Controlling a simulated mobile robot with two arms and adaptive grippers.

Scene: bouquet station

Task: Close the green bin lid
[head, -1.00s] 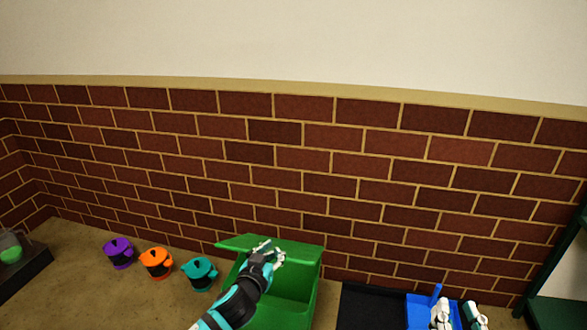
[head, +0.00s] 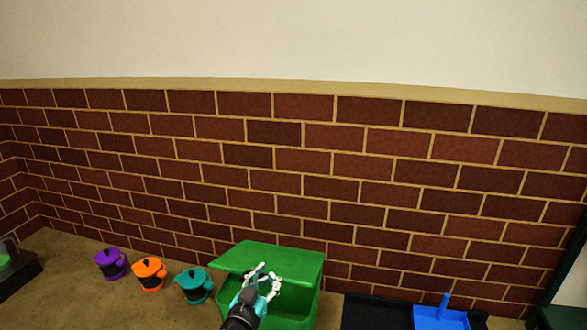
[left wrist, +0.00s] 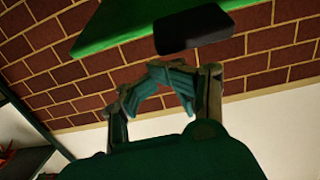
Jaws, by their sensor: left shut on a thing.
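The green bin lid (head: 272,260) slants over the green bin (head: 306,304), partly raised, with an opening below its front edge. The lid also shows across the top of the left wrist view (left wrist: 125,22), with a black block (left wrist: 190,30) at its edge. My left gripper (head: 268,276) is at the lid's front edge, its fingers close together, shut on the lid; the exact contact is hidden. In the left wrist view its fingers (left wrist: 165,88) bend toward each other, below the black block. My right gripper is out of view.
Purple (head: 110,264), orange (head: 149,274) and teal (head: 194,285) pots stand in a row left of the bin. A black mat (head: 375,313) and a blue dustpan (head: 440,315) lie to the right. A brick wall (head: 300,160) stands close behind.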

